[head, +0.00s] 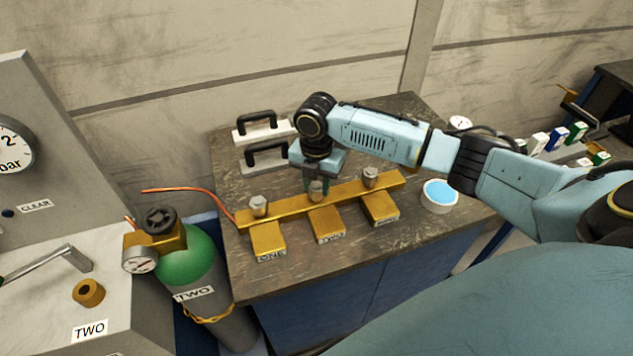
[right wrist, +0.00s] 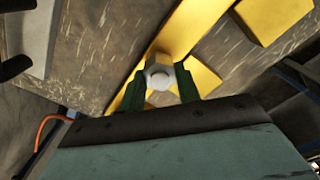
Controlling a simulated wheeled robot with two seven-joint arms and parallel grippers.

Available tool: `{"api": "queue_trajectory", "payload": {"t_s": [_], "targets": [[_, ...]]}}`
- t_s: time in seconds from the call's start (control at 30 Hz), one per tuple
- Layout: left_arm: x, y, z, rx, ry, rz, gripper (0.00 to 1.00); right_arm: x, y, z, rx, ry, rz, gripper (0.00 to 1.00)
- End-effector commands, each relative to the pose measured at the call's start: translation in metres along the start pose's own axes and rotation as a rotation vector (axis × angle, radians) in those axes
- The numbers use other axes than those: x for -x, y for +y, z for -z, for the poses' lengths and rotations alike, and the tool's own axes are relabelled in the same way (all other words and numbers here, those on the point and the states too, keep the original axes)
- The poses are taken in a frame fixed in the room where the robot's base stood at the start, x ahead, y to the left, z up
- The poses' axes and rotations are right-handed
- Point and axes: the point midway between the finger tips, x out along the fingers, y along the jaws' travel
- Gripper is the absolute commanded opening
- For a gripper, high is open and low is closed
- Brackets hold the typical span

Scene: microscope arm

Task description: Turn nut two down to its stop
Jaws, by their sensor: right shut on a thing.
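Nut two (head: 316,189) is a grey hex nut in the middle of the brass bar (head: 285,205), above the block labelled TWO (head: 326,223). My right gripper (head: 317,186) comes down on it from above, its dark green fingers on either side. In the right wrist view, the right gripper (right wrist: 160,88) is shut on the pale nut (right wrist: 159,75), one finger at each side. Nut one (head: 259,205) and the third nut (head: 370,176) stand on the bar to the left and right. How far the nut sits above its stop cannot be told. My left gripper is not in view.
Two black-handled blocks (head: 262,128) stand behind the bar at the back left of the bench (head: 410,120). A round white dish with blue inside (head: 439,194) sits to the right. A green cylinder (head: 182,262) stands left of the bench, near an orange tube (head: 195,191).

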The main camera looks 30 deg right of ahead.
Motion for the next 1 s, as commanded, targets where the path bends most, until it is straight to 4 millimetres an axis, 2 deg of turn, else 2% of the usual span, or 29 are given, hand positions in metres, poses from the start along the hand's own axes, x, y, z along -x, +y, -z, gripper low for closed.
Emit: {"api": "queue_trajectory", "payload": {"t_s": [0.17, 0.37, 0.7, 1.0], "targets": [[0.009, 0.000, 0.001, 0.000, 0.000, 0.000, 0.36, 0.002, -0.001, 0.000, -0.042, 0.001, 0.003, 0.10], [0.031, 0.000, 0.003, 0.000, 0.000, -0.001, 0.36, 0.004, -0.001, 0.001, -0.156, 0.003, 0.004, 0.10], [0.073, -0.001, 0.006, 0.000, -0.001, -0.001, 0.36, 0.004, -0.001, 0.001, -0.455, 0.003, 0.005, 0.10], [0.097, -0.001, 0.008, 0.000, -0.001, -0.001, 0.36, 0.003, 0.000, 0.000, -0.693, 0.003, 0.003, 0.10]]}}
